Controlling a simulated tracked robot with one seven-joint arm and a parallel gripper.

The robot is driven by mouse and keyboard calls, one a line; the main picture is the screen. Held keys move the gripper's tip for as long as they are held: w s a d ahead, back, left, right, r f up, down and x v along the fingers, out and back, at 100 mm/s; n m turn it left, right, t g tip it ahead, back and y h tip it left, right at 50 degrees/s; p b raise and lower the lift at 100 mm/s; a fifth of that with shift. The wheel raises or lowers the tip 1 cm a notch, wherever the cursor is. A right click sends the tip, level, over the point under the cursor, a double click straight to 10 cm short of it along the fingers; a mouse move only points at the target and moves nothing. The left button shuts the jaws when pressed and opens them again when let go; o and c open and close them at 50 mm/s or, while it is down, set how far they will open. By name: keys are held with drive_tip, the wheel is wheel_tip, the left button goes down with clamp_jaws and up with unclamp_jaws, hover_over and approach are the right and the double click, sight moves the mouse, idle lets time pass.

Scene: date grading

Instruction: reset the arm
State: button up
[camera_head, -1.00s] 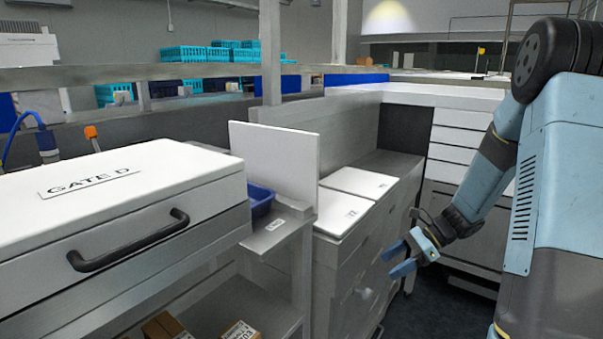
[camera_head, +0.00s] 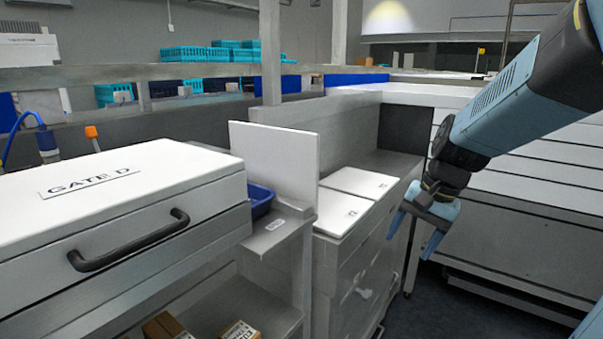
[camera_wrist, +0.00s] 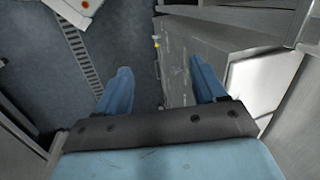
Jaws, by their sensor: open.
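My arm comes in from the upper right in the head view and slopes down to the left. My gripper (camera_head: 411,238) hangs from its end with the fingers pointing down, to the right of the cabinet with white lids (camera_head: 352,262). The two blue fingers are spread apart with nothing between them. In the wrist view my gripper (camera_wrist: 160,88) is also open and empty, above the dark floor (camera_wrist: 45,55) and the cabinet's side.
A white box marked GATE D (camera_head: 130,185) with a black handle stands at the left. A blue bin (camera_head: 259,199) sits beside an upright white panel (camera_head: 275,160). Cartons (camera_head: 165,327) lie on a lower shelf. Dark floor (camera_head: 428,300) shows below my gripper.

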drive_tip(key=s+d+r+n+t+h, duration=0.1)
drive_tip(key=s+r+n+t+h, duration=0.2)
drive_tip(key=s+r+n, duration=0.3)
drive_tip(key=shift+s+d+r+t, duration=0.3)
drive_tip(key=shift+s+r+t, duration=0.4)
drive_tip(key=shift+s, duration=1.25)
